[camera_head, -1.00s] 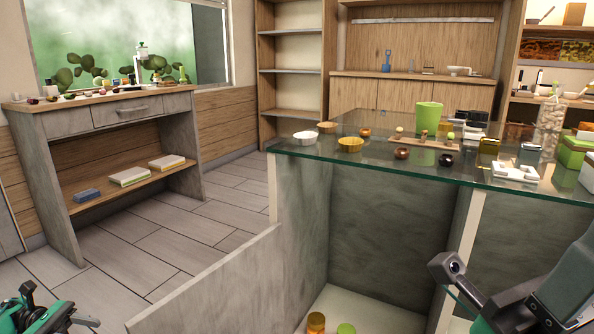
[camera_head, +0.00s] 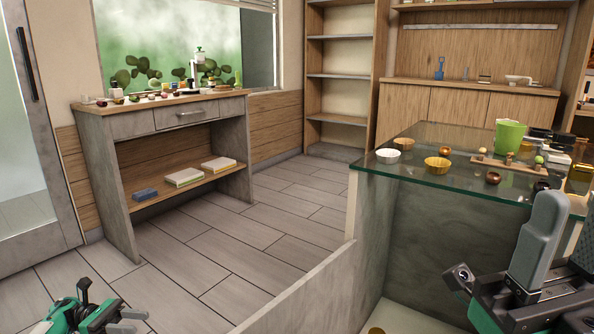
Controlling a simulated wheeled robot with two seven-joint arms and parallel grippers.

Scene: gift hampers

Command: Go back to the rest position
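My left gripper (camera_head: 122,320) is low in the bottom left corner, over the floor and away from the furniture. Its green and black body and small grey tips show, with no object seen at them. The gap between its fingers is not clear. My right arm (camera_head: 505,290) is at the bottom right, in front of the glass-topped counter, with black, grey and green parts. A grey piece stands up in front of the counter's right part. Whether the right gripper is open or shut is not clear.
The glass counter (camera_head: 395,188) at the right holds a white bowl (camera_head: 388,156), a yellow bowl (camera_head: 437,164) and a green cup (camera_head: 510,136). A desk (camera_head: 122,124) stands left, bearing small items and books. Shelves (camera_head: 340,76) stand behind. The floor (camera_head: 215,238) between is clear.

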